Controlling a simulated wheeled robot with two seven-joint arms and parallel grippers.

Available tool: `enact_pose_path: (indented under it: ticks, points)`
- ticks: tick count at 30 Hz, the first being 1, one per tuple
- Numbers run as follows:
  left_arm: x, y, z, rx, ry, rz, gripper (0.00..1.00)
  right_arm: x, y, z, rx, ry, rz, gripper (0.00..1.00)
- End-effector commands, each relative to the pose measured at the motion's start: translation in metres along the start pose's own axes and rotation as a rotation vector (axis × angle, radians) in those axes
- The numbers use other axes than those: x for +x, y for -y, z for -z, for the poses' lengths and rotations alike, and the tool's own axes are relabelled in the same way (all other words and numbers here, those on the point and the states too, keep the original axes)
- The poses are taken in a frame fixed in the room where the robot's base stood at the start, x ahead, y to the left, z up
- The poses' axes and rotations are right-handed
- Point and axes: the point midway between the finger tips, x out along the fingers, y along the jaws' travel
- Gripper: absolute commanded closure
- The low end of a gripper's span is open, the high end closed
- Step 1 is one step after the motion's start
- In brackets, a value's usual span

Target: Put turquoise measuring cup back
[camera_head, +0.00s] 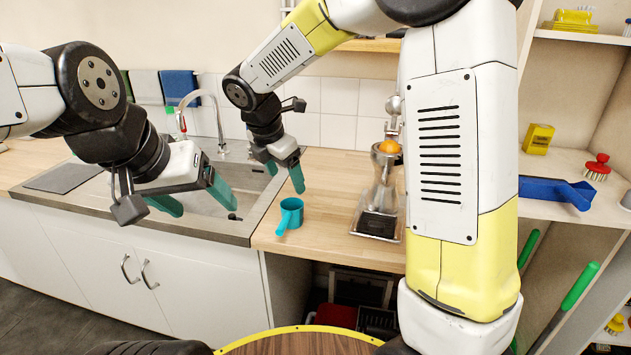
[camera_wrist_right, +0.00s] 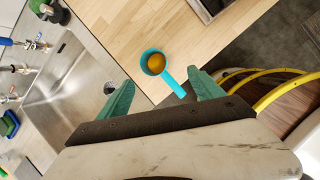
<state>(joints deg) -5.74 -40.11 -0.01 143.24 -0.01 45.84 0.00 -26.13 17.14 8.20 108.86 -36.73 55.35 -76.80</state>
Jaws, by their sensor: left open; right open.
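The turquoise measuring cup (camera_head: 291,207) stands upright on the wooden counter, just right of the sink, with its handle pointing toward the front edge. In the right wrist view the cup (camera_wrist_right: 146,63) shows a round orange-yellow thing (camera_wrist_right: 156,63) inside it, and its handle points toward the gap between my fingers. My right gripper (camera_head: 285,176) is open and empty, above and behind the cup, apart from it. It also shows in the right wrist view (camera_wrist_right: 160,80). My left gripper (camera_head: 197,199) is open and empty over the sink's front part.
A juicer (camera_head: 382,185) with an orange on top stands on the counter right of the cup. The sink (camera_head: 205,200) and its faucet (camera_head: 219,125) lie to the left. Shelves (camera_head: 560,165) at the right hold a blue dustpan (camera_head: 540,190), a red brush (camera_head: 598,166) and a yellow box (camera_head: 538,138).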

Motion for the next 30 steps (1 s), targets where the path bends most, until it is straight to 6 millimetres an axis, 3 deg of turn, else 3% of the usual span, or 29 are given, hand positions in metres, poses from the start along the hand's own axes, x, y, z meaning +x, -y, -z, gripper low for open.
enact_pose_path:
  ticks: [3,7,12,15,21,30]
  points:
    - [0.0,0.0,0.0,0.0,0.0,0.0,0.24,-0.027,0.044,-0.025,0.324,-0.041,-0.024,0.23]
    - [0.0,0.0,0.0,0.0,0.0,0.0,0.24,-0.056,0.104,-0.041,0.794,-0.12,-0.05,0.23]
    - [0.0,0.0,0.0,0.0,0.0,0.0,0.24,-0.084,0.176,-0.041,1.412,-0.256,-0.073,0.23]
    - [0.0,0.0,0.0,0.0,0.0,0.0,0.24,-0.095,0.209,-0.033,1.737,-0.349,-0.08,0.23]
    - [0.0,0.0,0.0,0.0,0.0,0.0,0.24,-0.105,0.244,-0.018,2.161,-0.502,-0.075,0.23]
    - [0.0,0.0,0.0,0.0,0.0,0.0,0.24,-0.107,0.251,-0.012,2.274,-0.55,-0.065,0.23]
